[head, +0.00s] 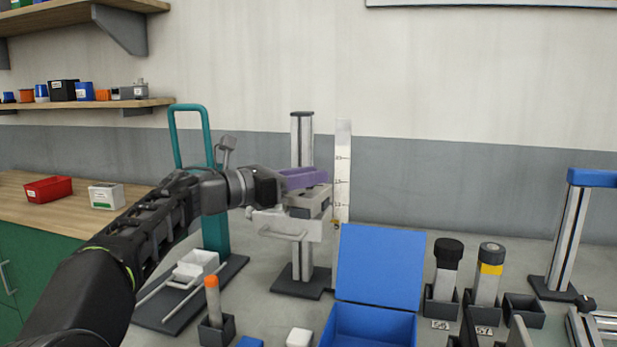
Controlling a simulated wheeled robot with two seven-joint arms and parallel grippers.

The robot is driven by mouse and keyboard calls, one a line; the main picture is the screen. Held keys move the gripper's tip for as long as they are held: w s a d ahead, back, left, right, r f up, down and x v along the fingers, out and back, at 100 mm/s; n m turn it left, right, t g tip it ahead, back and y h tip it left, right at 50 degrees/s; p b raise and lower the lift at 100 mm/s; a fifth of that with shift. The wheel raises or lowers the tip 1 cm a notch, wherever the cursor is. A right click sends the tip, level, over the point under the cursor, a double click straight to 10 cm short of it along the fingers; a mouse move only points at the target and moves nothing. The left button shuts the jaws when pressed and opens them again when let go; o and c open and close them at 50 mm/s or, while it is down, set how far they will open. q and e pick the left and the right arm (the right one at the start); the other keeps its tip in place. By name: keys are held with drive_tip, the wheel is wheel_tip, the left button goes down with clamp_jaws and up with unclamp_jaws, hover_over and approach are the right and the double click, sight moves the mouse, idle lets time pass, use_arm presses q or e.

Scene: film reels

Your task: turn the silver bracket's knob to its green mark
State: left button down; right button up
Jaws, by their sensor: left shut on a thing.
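A silver bracket (291,224) with a bar handle on its front sits on a dark-based upright post (302,140). My left gripper (284,183) reaches in from the left, just above the bracket. A purple piece (306,178) extends from its front, over a grey block (309,200) on the post. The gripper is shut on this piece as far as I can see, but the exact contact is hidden. I cannot make out the bracket's knob or its green mark for certain. My right gripper is not in view.
A scale strip (343,170) stands just right of the post. A teal frame (215,235) stands behind my left arm. An open blue box (380,268) is in front, right of the post. Dark holders with capped cylinders (488,272) stand farther right.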

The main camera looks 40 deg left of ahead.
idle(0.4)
use_arm(q)
drive_tip(key=c, duration=1.1)
unclamp_jaws()
drive_tip(key=shift+c, duration=0.2)
drive_tip(key=v, duration=0.7)
drive_tip(key=shift+s+a, duration=0.15)
drive_tip(key=shift+s, duration=0.2)
